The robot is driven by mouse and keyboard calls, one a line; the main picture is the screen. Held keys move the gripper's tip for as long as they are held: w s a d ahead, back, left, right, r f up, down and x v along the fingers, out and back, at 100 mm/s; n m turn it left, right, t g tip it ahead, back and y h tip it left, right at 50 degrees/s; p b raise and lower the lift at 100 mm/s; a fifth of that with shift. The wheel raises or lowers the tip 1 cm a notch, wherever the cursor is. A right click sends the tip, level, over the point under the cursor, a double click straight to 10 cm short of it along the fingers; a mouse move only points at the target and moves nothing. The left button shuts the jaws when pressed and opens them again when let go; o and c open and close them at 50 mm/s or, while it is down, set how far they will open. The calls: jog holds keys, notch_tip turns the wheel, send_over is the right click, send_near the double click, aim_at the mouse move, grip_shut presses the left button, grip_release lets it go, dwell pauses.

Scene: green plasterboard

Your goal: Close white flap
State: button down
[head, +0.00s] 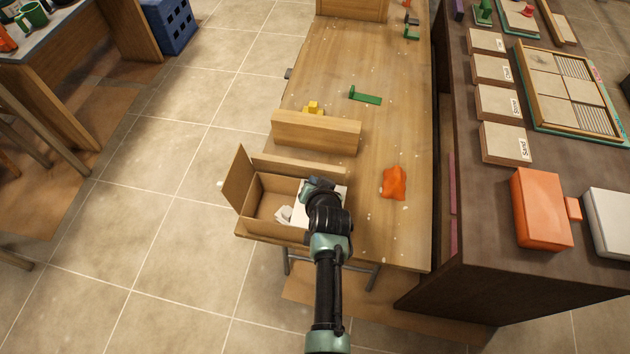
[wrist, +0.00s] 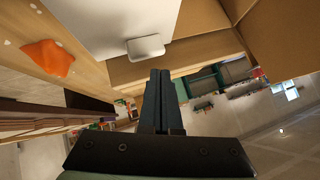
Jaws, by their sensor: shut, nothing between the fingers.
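An open cardboard box (head: 263,205) stands at the near left edge of the wooden table. A white flap or panel (head: 302,207) shows at its right side, partly hidden behind my arm. The white surface also fills the upper left-middle of the wrist view (wrist: 120,20). A small white object (head: 284,214) lies by the panel, and it shows just beyond my fingers in the wrist view (wrist: 146,47). My gripper (wrist: 160,75) is shut and empty, over the right part of the box. I cannot tell whether it touches the flap; its fingertips are hidden in the head view.
An orange lump (head: 394,182) lies on the wooden table (head: 400,130) right of the box. A wooden block (head: 316,133) stands behind the box, with a yellow piece (head: 313,107) and green bracket (head: 365,96) beyond. The brown cardboard left flap (head: 241,178) stands raised. A dark counter borders the right.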

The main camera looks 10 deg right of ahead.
jog(key=s+a+r+p, duration=0.2)
jog(key=s+r, duration=0.4)
jog(key=r, duration=0.5)
jog(key=shift+s, duration=0.35)
jog(key=shift+a, duration=0.1)
jog(key=w+r+n+t+b, duration=0.1)
jog(key=w+r+t, duration=0.15)
jog(key=r, duration=0.95)
jog(key=w+a+r+n+t, duration=0.1)
jog(key=r+t, duration=0.3)
jog(key=r, duration=0.7)
jog(key=w+r+n+t+b, duration=0.1)
jog(key=w+r+t, duration=0.15)
jog(key=r, duration=0.95)
jog(key=s+a+r+n+t, duration=0.1)
jog(key=s+r+t, duration=0.3)
jog(key=s+r, duration=0.4)
jog(key=s+r+n+t+b, duration=0.1)
jog(key=s+r+t, duration=0.3)
jog(key=s+r, duration=0.5)
notch_tip(320, 180, up, 7)
jog(key=shift+a+r+t+h, duration=0.1)
jog(key=shift+a+t+h, duration=0.2)
jog(key=shift+a+h, duration=0.1)
